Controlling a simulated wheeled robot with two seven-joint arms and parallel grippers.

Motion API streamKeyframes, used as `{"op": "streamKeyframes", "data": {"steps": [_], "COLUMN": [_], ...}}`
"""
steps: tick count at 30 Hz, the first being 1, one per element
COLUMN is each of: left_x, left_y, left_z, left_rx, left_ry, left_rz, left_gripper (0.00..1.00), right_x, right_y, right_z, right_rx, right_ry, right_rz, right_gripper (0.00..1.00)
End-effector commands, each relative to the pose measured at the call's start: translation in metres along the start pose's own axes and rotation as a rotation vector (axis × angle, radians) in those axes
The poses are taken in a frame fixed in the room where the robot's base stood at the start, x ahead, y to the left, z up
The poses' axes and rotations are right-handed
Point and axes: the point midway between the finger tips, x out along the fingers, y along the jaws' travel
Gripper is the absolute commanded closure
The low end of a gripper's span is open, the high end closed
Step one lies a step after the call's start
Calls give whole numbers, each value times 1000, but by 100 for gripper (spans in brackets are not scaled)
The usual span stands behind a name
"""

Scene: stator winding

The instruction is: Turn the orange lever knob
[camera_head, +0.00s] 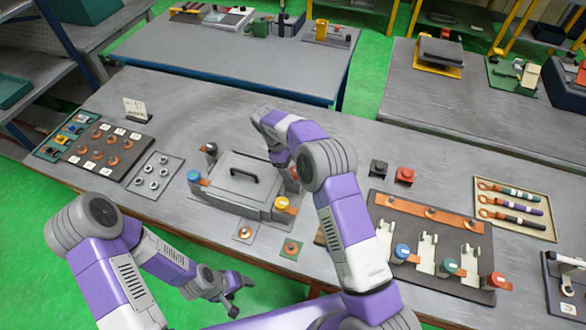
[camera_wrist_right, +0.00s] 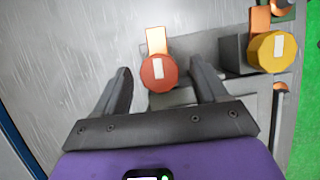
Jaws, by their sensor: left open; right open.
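The orange-red lever knob (camera_wrist_right: 159,72) shows in the right wrist view, a round cap with a white mark on a copper-coloured lever (camera_wrist_right: 156,40). My right gripper (camera_wrist_right: 161,80) is open, its two fingers on either side of the knob, with visible gaps. In the head view my right gripper (camera_head: 281,160) is over the back right side of the grey fixture (camera_head: 235,180) and mostly hides the knob. A yellow knob (camera_head: 281,203) and a blue knob (camera_head: 193,176) sit at other corners of the fixture. My left gripper (camera_head: 240,297) is open and empty, low in front of the table.
A black handle (camera_head: 243,173) stands on the fixture's lid. A board (camera_head: 376,225) with blue, green and red knobs lies to the right. The tabletop behind the fixture is clear.

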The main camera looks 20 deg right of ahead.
Motion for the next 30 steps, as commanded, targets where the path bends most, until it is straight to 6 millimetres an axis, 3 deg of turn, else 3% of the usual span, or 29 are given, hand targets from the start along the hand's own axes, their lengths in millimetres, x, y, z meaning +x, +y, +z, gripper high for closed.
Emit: {"op": "streamKeyframes", "data": {"steps": [9,13,30], "left_x": [0,-1,-1], "left_y": [0,0,0], "left_z": [0,0,0], "left_rx": [0,0,0], "left_ry": [0,0,0], "left_rz": [0,0,0], "left_gripper": [29,29,29], "right_x": [-51,-65,-72], "right_y": [-1,-1,-1], "right_z": [-1,-1,0], "right_rx": [0,-1,-1], "right_ry": [4,2,0], "right_rz": [2,0,-1], "right_gripper": [28,28,28]}}
